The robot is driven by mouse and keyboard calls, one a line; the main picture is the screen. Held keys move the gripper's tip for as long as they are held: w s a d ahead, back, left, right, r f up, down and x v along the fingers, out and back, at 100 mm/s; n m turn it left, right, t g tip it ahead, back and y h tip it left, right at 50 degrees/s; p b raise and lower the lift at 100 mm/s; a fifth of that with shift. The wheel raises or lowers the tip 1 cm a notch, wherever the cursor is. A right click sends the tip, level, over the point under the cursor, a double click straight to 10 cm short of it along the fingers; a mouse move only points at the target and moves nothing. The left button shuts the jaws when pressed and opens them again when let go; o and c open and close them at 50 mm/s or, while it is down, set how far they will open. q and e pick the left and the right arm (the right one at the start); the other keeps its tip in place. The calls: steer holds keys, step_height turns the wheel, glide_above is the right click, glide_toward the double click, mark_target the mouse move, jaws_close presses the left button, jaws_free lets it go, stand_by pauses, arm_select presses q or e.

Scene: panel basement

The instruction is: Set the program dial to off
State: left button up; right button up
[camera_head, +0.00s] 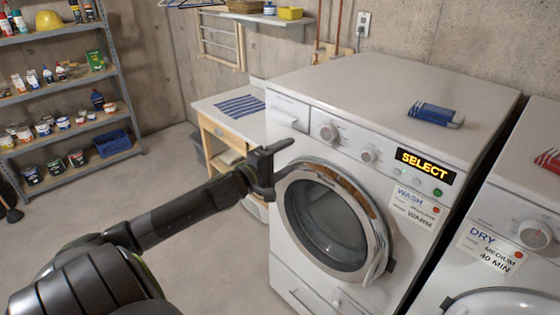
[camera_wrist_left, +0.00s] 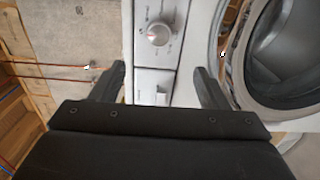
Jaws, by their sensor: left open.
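The washing machine (camera_head: 385,85) has a large round dial (camera_head: 329,132) at the left of its front panel, and a smaller knob (camera_head: 369,156) to its right. The large dial also shows in the left wrist view (camera_wrist_left: 158,33), with marks around it too small to read. The lit display (camera_head: 425,166) reads SELECT. My left gripper (camera_head: 278,168) is open and empty at the washer's front left, below and left of the large dial. In the left wrist view its fingers (camera_wrist_left: 160,78) stand apart, with the detergent drawer front between them and the dial beyond. My right gripper is out of view.
The round washer door (camera_head: 335,215) is just right of my left gripper. A dryer (camera_head: 520,215) stands to the right. A blue and white packet (camera_head: 436,114) lies on the washer. A small wooden table (camera_head: 228,128) stands behind left.

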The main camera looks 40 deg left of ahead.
arm_select(q)
steer(key=shift+s, duration=0.75)
steer(key=s+a+f+m+g+y+b, duration=0.1)
steer(key=s+a+f+g+y+b, duration=0.15)
steer(key=f, duration=0.85)
steer(key=s+a+f+m+g+y+b, duration=0.15)
steer(key=a+f, duration=0.25)
steer(key=f, duration=0.7)
steer(key=s+a+f+m+g+y+b, duration=0.1)
steer(key=s+a+f+g+b, duration=0.15)
steer(key=f, duration=0.85)
steer(key=s+d+f+m+g+b, duration=0.2)
steer(key=s+f, duration=0.4)
steer(key=f, duration=0.5)
steer(key=s+d+f+m+g+b, duration=0.1)
steer(key=s+f+m+g, duration=0.15)
steer(key=s+f, duration=0.65)
steer(key=s+d+f+m+g+h+b, duration=0.1)
steer(key=s+d+f+m+g+b, duration=0.1)
steer(key=s+d+f, duration=0.8)
steer(key=s+d+f+m+g+h+b, duration=0.1)
steer(key=s+d+f+m+g+b, duration=0.2)
steer(key=s+d+f+m, duration=0.3)
steer(key=s+d+f, duration=0.3)
steer(key=s+f, duration=0.4)
steer(key=shift+s+d+f+m+g+h, duration=0.3)
steer(key=shift+d+m+g+h, duration=0.1)
